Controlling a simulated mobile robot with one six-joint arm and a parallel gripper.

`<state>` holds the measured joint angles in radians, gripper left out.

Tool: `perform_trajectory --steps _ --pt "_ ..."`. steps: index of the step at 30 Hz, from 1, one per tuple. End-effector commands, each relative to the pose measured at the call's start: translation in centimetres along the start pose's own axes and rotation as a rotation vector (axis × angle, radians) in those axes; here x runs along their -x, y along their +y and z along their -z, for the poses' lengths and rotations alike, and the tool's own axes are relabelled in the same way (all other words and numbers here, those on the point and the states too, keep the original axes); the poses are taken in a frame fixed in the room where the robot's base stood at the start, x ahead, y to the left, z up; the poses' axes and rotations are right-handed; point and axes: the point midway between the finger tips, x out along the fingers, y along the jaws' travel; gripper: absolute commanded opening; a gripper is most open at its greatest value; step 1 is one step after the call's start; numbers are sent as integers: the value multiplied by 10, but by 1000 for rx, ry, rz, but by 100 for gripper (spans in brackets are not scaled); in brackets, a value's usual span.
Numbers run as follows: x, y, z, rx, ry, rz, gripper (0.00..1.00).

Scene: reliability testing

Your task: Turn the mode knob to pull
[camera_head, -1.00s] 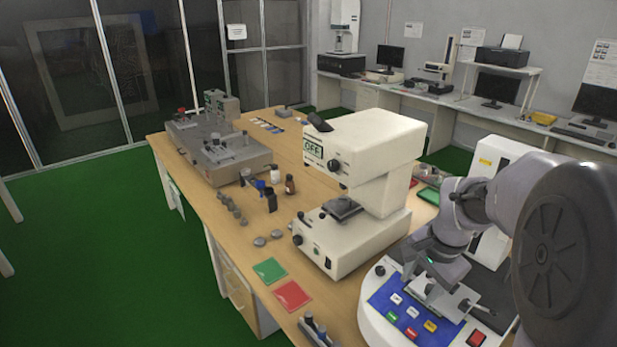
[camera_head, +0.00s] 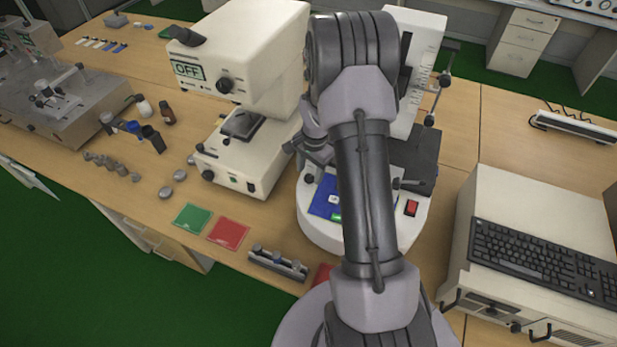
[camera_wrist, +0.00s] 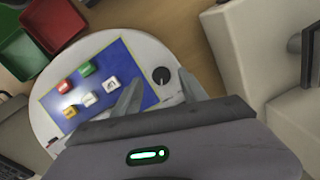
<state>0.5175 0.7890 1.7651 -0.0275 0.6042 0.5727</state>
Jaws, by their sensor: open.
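The mode knob, seemingly the black round knob (camera_wrist: 161,76) with a light pointer line, sits on the white rounded base beside the blue panel (camera_wrist: 137,64) of a tester. I cannot read any mode marks around it. In the wrist view my gripper (camera_wrist: 161,86) is open, and the knob appears between its two fingertips. I cannot tell how far above the knob the fingertips are. In the head view the knob (camera_head: 308,179) shows left of the blue panel (camera_head: 322,196), and my arm hides much of the tester and gripper.
The panel carries several coloured buttons (camera_wrist: 85,69). A white instrument (camera_head: 245,60) reading OFF stands to the left. Red and green trays (camera_wrist: 55,22) lie near the tester's base. A keyboard (camera_head: 540,255) rests on a white case to the right.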

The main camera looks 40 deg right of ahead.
Motion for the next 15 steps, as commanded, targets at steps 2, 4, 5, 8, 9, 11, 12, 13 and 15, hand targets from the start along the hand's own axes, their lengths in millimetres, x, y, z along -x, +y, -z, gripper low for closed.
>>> perform_trajectory --steps 2,4,5,8,9,11,12,13,15 --pt "-14 0 0 0 -1 0 50" --pt "-21 0 0 0 -1 0 50" --pt "-23 0 0 0 0 0 50" --pt "-27 0 0 1 0 0 50" --pt "-28 0 0 1 0 0 50" --pt "-28 0 0 1 0 0 50" --pt "-28 0 0 1 0 0 50" --pt "-28 0 0 1 0 0 50" --pt "-27 0 0 1 0 0 50"
